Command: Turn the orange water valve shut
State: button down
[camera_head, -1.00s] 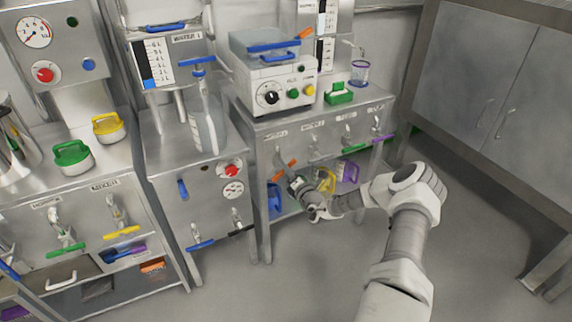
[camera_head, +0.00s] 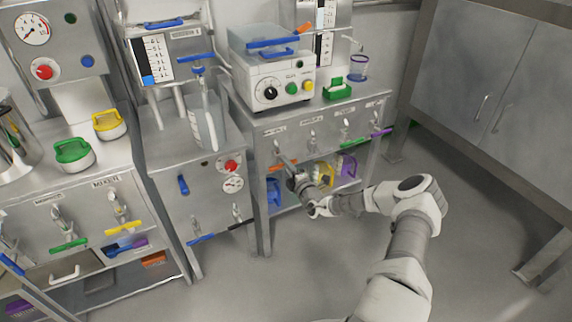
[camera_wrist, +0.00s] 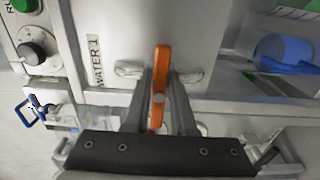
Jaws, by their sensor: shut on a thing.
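The orange water valve handle (camera_head: 283,166) is on the front of the steel bench, under a row of small taps. In the head view it lies nearly level. My gripper (camera_head: 292,177) is at this handle, at the end of my arm reaching in from the right. In the wrist view the orange handle (camera_wrist: 161,60) stands lengthwise between the two fingers of my gripper (camera_wrist: 166,88), beside a "WATER 1" label (camera_wrist: 96,62). The fingers are shut on it. The valve body behind the handle is mostly hidden.
A green handle (camera_head: 352,140) and a purple handle (camera_head: 381,132) sit farther right on the same bench front. Blue, yellow and purple items lie on the shelf below. A white machine (camera_head: 272,85) stands on top. The floor at the right is clear.

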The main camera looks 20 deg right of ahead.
jog(key=shift+a, duration=0.1)
dwell(0.3)
jog(key=c, duration=0.8)
grip_release()
jog(key=shift+o, duration=0.2)
jog(key=shift+s, duration=0.1)
jog(key=s+p, duration=0.4)
jog(key=s, duration=1.3)
jog(key=shift+s+d, duration=0.15)
jog(key=shift+d, duration=0.2)
